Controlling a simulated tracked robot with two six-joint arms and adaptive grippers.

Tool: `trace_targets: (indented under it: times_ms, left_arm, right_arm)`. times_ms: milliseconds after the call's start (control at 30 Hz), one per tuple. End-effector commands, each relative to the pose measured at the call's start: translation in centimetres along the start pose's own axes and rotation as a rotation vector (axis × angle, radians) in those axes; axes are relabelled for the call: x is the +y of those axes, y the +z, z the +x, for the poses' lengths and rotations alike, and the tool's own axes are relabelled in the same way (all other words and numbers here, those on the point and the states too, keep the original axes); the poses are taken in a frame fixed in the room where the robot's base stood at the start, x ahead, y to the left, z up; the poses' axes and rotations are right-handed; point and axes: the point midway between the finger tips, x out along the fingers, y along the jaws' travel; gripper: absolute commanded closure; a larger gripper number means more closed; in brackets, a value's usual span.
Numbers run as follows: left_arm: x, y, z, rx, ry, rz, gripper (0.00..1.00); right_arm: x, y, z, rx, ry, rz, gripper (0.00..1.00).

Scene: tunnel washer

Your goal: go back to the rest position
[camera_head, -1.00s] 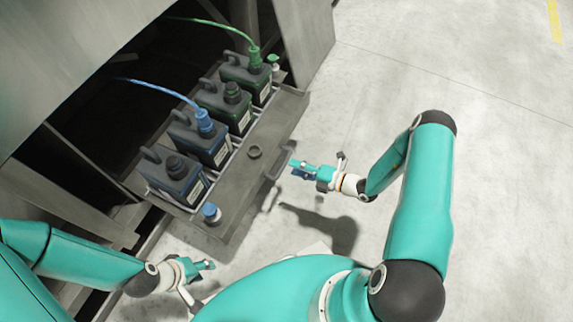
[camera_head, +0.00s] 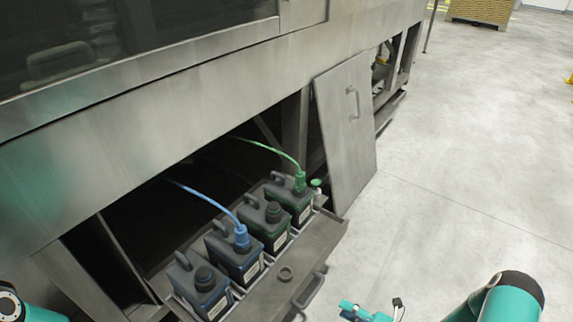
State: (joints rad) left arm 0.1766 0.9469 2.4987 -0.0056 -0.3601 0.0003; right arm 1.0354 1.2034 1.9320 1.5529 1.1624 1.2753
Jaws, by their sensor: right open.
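My right gripper (camera_head: 352,309) is at the bottom edge, in front of the drawer handle and apart from it. It is open and I see nothing in it. My right arm's elbow (camera_head: 508,295) shows at the bottom right. Of my left arm only a teal and white part (camera_head: 30,308) shows in the bottom left corner; its gripper is out of the picture.
A pulled-out metal drawer (camera_head: 318,243) with a handle (camera_head: 309,291) holds several dark canisters (camera_head: 235,260) with blue and green hoses. A grey panel (camera_head: 345,130) leans at the machine (camera_head: 200,95). The floor (camera_head: 450,170) to the right is clear.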

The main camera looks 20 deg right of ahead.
Motion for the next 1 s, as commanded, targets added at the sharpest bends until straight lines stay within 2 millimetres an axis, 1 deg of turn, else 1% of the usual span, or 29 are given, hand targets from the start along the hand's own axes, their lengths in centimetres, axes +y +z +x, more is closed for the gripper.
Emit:
trace_targets:
  times_ms: [67,167,233,267,300,367,400,467,500,533,567,600,633,667,700,767,800,900,1000]
  left_arm:
    - [0.0,0.0,0.0,0.0,0.0,0.0,0.6]
    - [0.0,0.0,0.0,0.0,0.0,0.0,0.6]
    - [0.0,0.0,0.0,0.0,0.0,0.0,0.6]
    - [0.0,0.0,0.0,0.0,0.0,0.0,0.6]
    - [0.0,0.0,0.0,0.0,0.0,0.0,0.6]
    - [0.0,0.0,0.0,0.0,0.0,0.0,0.6]
    - [0.0,0.0,0.0,0.0,0.0,0.0,0.6]
    - [0.0,0.0,0.0,0.0,0.0,0.0,0.6]
    - [0.0,0.0,0.0,0.0,0.0,0.0,0.6]
    - [0.0,0.0,0.0,0.0,0.0,0.0,0.6]
    - [0.0,0.0,0.0,0.0,0.0,0.0,0.6]
    - [0.0,0.0,0.0,0.0,0.0,0.0,0.6]
    - [0.0,0.0,0.0,0.0,0.0,0.0,0.6]
    - [0.0,0.0,0.0,0.0,0.0,0.0,0.6]
    - [0.0,0.0,0.0,0.0,0.0,0.0,0.6]
    - [0.0,0.0,0.0,0.0,0.0,0.0,0.6]
    - [0.0,0.0,0.0,0.0,0.0,0.0,0.6]
    - [0.0,0.0,0.0,0.0,0.0,0.0,0.6]
    - [0.0,0.0,0.0,0.0,0.0,0.0,0.6]
  right_arm:
    - [0.4,-0.3,0.7,0.018,0.006,-0.009,0.59]
    - [1.9,-0.9,2.6,0.069,0.022,-0.044,0.59]
    - [4.0,-2.0,4.7,0.131,0.043,-0.084,0.59]
    - [5.0,-2.8,5.7,0.167,0.055,-0.101,0.59]
    - [6.5,-4.6,6.9,0.232,0.074,-0.125,0.59]
    - [8.5,-8.1,8.2,0.361,0.091,-0.174,0.59]
    - [9.3,-11.0,8.5,0.468,0.09,-0.222,0.59]
    - [9.9,-15.7,8.3,0.647,0.081,-0.34,0.59]
    - [9.9,-18.7,7.6,0.773,0.077,-0.445,0.59]
    - [9.6,-20.8,6.7,0.873,0.077,-0.538,0.59]
    - [9.2,-22.8,5.6,0.977,0.082,-0.645,0.59]
    - [8.2,-25.0,3.9,1.119,0.099,-0.812,0.59]
    - [7.5,-26.1,2.5,1.218,0.121,-0.942,0.59]
    - [6.7,-26.9,1.3,1.309,0.149,-1.074,0.59]
    - [5.5,-27.4,-0.2,1.421,0.199,-1.257,0.59]
    - [3.9,-27.2,-2.0,1.561,0.294,-1.534,0.59]
    - [3.0,-26.7,-2.7,1.632,0.369,-1.712,0.59]
    - [1.5,-25.0,-3.1,1.733,0.558,-2.101,0.59]
    - [0.8,-23.4,-2.5,1.753,0.727,-2.419,0.59]
